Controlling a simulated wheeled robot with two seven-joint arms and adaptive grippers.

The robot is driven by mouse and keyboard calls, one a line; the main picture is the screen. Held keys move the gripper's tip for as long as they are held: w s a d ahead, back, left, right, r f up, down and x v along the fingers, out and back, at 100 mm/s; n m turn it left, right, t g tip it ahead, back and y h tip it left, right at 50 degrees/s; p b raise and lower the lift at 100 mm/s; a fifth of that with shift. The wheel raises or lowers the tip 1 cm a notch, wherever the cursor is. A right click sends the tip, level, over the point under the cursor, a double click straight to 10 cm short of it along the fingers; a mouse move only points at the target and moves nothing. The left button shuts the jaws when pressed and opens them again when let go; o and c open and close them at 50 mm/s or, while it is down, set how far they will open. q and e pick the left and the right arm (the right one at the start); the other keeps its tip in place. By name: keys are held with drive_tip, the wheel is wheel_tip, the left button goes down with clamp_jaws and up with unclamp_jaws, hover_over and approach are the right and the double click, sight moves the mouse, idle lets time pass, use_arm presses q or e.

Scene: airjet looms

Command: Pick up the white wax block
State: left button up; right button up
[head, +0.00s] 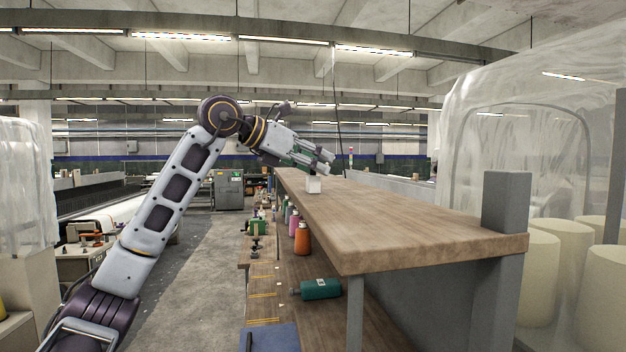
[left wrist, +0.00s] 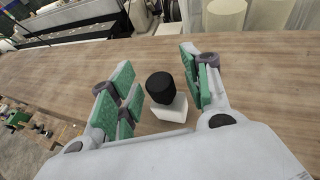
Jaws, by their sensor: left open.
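The white wax block (head: 313,186) stands on the wooden tabletop (head: 390,212), close to its left edge. My left gripper (head: 323,160) is just above it in the head view, coming in from the left. In the left wrist view, the block (left wrist: 172,112) shows between the two green-padded fingers of the open gripper (left wrist: 156,64). A black cylindrical piece (left wrist: 161,87) sits on top of the block or in front of it and hides part of it. Neither finger pad clearly touches the block. My right gripper is out of view.
A lower shelf at left holds an orange bottle (head: 303,239), a teal bottle lying down (head: 321,289) and several other bottles. A grey post (head: 507,201) rises at the table's near right corner. The near tabletop is clear.

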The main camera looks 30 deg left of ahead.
use_arm(q)
drive_tip(key=shift+c, duration=1)
clamp_jaws()
drive_tip(key=shift+r, duration=0.15)
drive_tip(key=shift+r, duration=1.1)
wheel_tip(320, 180, up, 25)
drive_tip(key=p, duration=0.3)
drive_tip(key=shift+r, duration=0.15)
